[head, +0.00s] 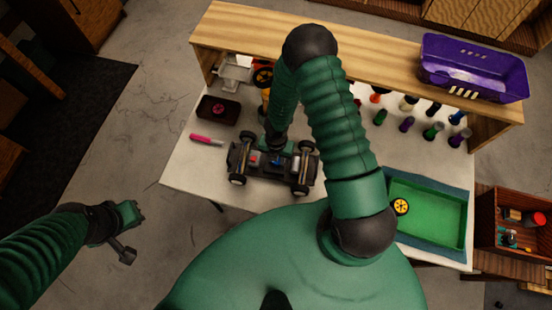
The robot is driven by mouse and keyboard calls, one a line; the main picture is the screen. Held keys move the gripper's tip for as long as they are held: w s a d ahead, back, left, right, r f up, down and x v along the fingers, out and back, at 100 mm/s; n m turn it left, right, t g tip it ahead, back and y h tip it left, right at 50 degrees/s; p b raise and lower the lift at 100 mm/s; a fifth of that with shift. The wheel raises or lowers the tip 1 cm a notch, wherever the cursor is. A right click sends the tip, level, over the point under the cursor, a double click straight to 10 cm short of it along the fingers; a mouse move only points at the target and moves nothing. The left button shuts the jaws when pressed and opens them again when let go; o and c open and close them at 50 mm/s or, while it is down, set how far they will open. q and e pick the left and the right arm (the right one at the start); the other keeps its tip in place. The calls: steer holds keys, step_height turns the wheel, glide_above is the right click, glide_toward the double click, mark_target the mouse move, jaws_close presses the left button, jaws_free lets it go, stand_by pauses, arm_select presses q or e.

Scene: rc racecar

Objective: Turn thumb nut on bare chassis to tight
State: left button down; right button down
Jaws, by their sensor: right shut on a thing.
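The bare chassis (264,174), dark with several black wheels, sits on the white table near its front edge. Small red and blue parts show on its top. My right gripper (277,156) reaches down from above onto the middle of the chassis. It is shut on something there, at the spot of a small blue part. The thumb nut is too small and too covered by the gripper to make out clearly. My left gripper (130,232) hangs over the floor at the left, away from the table. Its jaws are too unclear to tell their state.
A pink marker (207,139) and a dark tray (217,110) lie left of the chassis. A green tray (440,218) with a yellow wheel (400,206) is at the right. Several bottles stand behind. A wooden shelf (370,62) holds a purple bin (473,72).

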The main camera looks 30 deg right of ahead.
steer(key=m+b, duration=0.2)
steer(key=m, duration=0.2)
steer(key=shift+f+m, duration=0.15)
steer(key=shift+m, duration=0.15)
steer(key=shift+m+b, duration=0.75)
steer(key=shift+m, duration=0.75)
steer(key=shift+s+m, duration=0.1)
steer(key=shift+m, duration=0.2)
steer(key=c, duration=1)
jaws_free()
steer(key=shift+c, duration=0.2)
step_height(320, 180, up, 17)
steer(key=p, duration=0.3)
steer(key=shift+p, duration=0.4)
